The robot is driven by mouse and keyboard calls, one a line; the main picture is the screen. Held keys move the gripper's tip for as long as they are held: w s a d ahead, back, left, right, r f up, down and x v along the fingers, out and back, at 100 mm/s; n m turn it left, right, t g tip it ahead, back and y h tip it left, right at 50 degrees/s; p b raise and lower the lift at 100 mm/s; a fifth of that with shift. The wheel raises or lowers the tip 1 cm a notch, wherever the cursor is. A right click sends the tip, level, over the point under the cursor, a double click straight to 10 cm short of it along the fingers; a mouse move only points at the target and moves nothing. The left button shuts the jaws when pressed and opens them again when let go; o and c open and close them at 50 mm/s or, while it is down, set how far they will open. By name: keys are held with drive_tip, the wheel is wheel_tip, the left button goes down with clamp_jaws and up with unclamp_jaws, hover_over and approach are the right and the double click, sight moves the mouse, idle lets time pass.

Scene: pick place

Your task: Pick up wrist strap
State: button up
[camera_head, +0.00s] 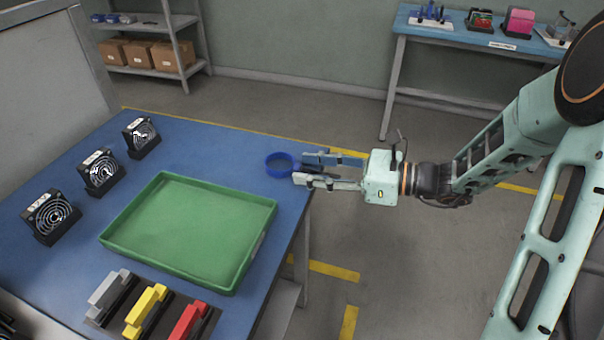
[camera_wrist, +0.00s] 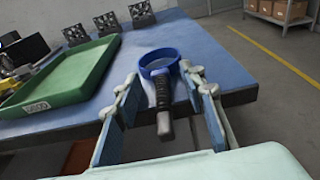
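The wrist strap (camera_head: 280,165) is a blue ring lying on the blue table near its right edge. In the wrist view the strap (camera_wrist: 160,56) shows a black, grey-tipped piece (camera_wrist: 163,100) that points toward me between the fingers. My gripper (camera_head: 312,170) is at the table's right edge, its fingers pointing left at the strap. In the wrist view my gripper (camera_wrist: 160,98) is open, with one finger on each side of the black piece and clear gaps. The blue ring is beyond or level with the fingertips. The black piece is hard to make out in the head view.
A green tray (camera_head: 262,243) sits on the blue table (camera_head: 75,265), left of the strap. Several black fans (camera_head: 102,172) stand at the far left. Grey, yellow and red blocks (camera_head: 147,310) are at the front. A second table (camera_head: 450,36) stands at the back right.

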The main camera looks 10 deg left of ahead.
drive_tip(key=shift+a, duration=0.4)
drive_tip(key=shift+c, duration=0.4)
clamp_jaws()
drive_tip(key=shift+r, duration=0.1)
